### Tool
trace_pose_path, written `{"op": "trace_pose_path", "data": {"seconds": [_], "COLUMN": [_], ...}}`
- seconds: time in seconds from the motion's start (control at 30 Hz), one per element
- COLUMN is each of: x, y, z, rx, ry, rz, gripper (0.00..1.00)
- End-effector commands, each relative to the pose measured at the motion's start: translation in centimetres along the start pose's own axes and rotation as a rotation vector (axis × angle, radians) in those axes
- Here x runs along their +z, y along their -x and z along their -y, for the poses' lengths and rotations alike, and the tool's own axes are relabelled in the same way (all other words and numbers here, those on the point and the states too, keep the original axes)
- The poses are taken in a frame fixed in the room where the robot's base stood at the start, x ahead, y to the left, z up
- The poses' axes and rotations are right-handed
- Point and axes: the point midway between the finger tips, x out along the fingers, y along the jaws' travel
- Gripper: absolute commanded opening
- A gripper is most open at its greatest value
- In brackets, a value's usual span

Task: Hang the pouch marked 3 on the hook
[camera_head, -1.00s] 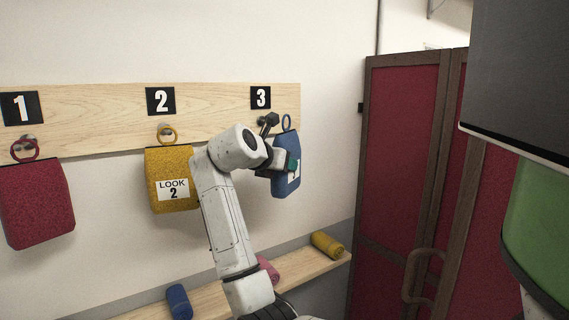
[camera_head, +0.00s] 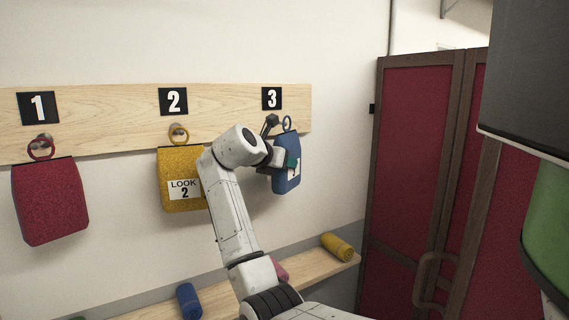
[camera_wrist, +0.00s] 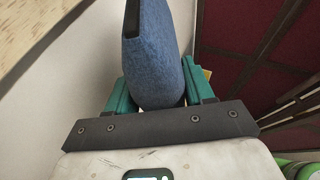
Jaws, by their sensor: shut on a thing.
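The blue pouch (camera_head: 286,178) is held in front of the right end of the wall board, a little below and right of the 3 sign (camera_head: 271,98). In the wrist view the pouch (camera_wrist: 158,55) sits between the two teal fingers.
A red pouch (camera_head: 50,203) hangs under the 1 sign and a yellow pouch (camera_head: 178,160) under the 2 sign. A shelf (camera_head: 305,268) below holds several rolled cloths. A red-panelled wooden door (camera_head: 415,160) stands at the right. My arm passes just right of the yellow pouch.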

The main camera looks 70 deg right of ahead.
Motion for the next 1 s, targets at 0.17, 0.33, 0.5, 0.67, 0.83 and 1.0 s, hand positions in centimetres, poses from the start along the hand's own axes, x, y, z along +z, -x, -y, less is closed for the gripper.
{"op": "trace_pose_path", "data": {"seconds": [0.17,0.33,0.5,0.67,0.83,1.0], "x": [0.2,0.3,0.5,0.2,0.0,-0.2], "y": [-0.5,-0.9,-1.4,-1.8,-2.1,-2.3], "z": [-0.8,-1.6,-2.4,-3.0,-3.4,-3.6], "rx": [0.000,0.000,0.000,0.000,0.001,0.000], "ry": [0.000,-0.001,0.000,0.001,-0.001,0.000], "rz": [0.001,0.001,0.001,0.001,0.002,0.002], "gripper": [0.17,0.17,0.17,0.17,0.17,0.17]}}
